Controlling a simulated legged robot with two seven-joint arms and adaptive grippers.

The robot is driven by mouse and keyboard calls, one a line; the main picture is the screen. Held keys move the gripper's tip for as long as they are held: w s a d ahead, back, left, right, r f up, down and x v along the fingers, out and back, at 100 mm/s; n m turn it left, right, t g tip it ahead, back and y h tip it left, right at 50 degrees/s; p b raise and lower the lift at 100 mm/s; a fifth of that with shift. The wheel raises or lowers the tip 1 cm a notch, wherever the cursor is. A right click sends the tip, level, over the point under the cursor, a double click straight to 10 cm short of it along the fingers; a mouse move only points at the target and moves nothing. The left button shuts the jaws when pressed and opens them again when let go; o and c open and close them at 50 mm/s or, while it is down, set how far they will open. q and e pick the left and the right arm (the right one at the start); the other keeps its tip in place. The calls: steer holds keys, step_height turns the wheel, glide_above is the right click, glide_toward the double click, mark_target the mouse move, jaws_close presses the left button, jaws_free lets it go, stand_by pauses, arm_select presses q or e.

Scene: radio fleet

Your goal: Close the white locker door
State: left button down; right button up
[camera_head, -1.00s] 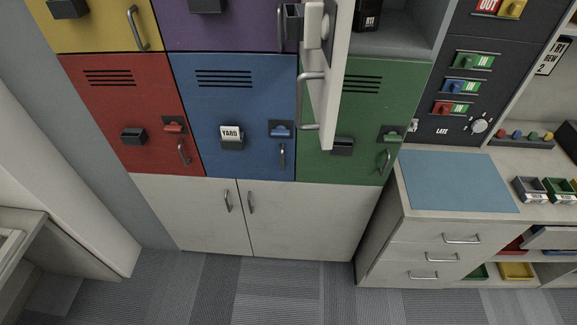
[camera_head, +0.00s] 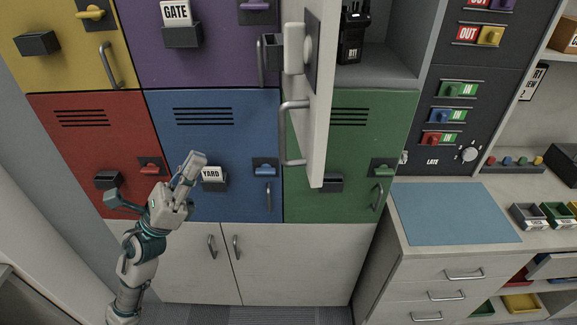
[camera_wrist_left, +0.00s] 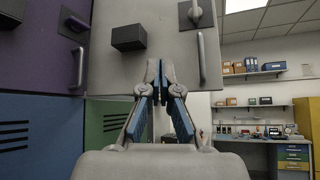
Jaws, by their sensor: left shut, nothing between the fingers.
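The white locker door (camera_head: 321,125) stands open, swung outward and seen nearly edge-on in the head view. Its long handle (camera_head: 287,132) is on the left side, below a pale latch fitting (camera_head: 294,48). In the left wrist view, the door's face (camera_wrist_left: 120,72) fills the upper middle, with a dark holder (camera_wrist_left: 129,37) and a vertical handle (camera_wrist_left: 202,58). My left gripper (camera_head: 196,160) is shut and empty, in front of the blue locker and left of the door. Its fingertips (camera_wrist_left: 160,66) overlap the door's lower part in the wrist view; contact cannot be told. My right gripper is not in view.
A black radio (camera_head: 352,38) stands inside the open locker. Closed red (camera_head: 85,145), blue (camera_head: 215,135) and green (camera_head: 365,125) lockers lie below, with handles and holders sticking out. A counter with a blue mat (camera_head: 455,212) is at the right.

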arm_select(q)
steer(key=s+d+r+m+g+y, duration=0.35)
steer(key=s+m+g, duration=0.25)
steer(key=m+g, duration=0.7)
steer(key=m+t+y+p, duration=0.3)
steer(key=m+t+y, duration=0.2)
steer(key=m, duration=0.2)
glide_toward(310, 165)
steer(key=d, duration=0.6)
steer(key=shift+w+d, duration=0.25)
steer(key=shift+d, duration=0.05)
steer(key=shift+w+d, duration=0.1)
steer(key=shift+d, duration=0.3)
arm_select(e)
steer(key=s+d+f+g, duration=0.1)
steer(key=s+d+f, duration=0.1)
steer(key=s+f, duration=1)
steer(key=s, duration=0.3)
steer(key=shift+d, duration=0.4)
arm_select(q)
steer(key=shift+a, duration=0.2)
